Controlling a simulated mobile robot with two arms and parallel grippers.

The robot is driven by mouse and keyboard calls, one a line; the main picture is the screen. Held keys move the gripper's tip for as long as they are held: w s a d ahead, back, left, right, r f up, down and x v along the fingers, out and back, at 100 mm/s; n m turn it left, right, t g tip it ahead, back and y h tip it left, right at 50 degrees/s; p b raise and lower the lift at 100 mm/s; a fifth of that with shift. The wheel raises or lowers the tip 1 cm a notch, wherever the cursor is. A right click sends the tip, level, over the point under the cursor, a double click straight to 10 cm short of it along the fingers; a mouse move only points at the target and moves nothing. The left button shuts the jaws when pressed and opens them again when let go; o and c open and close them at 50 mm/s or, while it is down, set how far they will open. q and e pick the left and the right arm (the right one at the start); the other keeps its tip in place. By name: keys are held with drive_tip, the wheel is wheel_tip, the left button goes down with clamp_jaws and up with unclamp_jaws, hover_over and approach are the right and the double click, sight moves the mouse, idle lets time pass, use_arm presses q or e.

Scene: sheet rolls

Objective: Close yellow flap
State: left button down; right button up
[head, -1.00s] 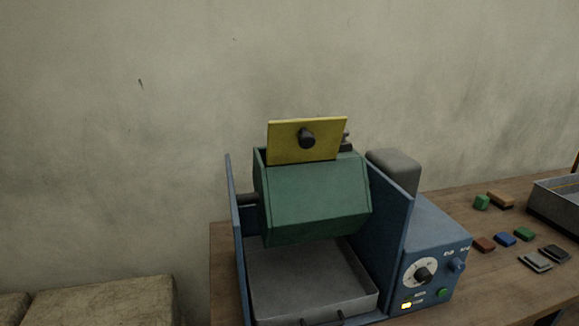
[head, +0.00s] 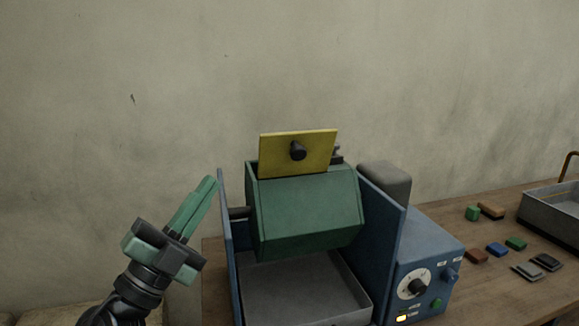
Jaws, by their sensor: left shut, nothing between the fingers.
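The yellow flap (head: 312,143) with a dark round knob (head: 298,151) stands raised, nearly upright, on top of the green drum (head: 306,212). The drum hangs between the blue side walls of the machine (head: 387,215). My left gripper (head: 208,184) is at the lower left, just left of the machine's left blue wall. Its green fingers are shut, empty and point up and to the right, apart from the flap. My right gripper is not in view.
A grey tray (head: 295,290) lies under the drum. A blue control box (head: 424,262) with a dial stands at the right. Several coloured blocks and a metal tray (head: 548,212) are on the wooden table (head: 482,297) at the right.

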sight(299, 160)
use_arm(q)
drive_tip(key=s+d+r+m+g+h, duration=0.1)
drive_tip(key=d+m+g+h, duration=0.4)
drive_tip(key=m+g, duration=0.45)
drive_tip(key=w+d+m+g+y+p, duration=0.1)
drive_tip(key=w+d+m+y+p, duration=0.2)
drive_tip(key=w+d, duration=0.5)
drive_tip(key=shift+w+r+y+p, duration=0.15)
drive_tip(key=shift+w+y+p, duration=0.25)
drive_tip(key=shift+w+p, duration=0.6)
drive_tip(key=shift+a+g, duration=0.1)
drive_tip(key=shift+g, duration=0.15)
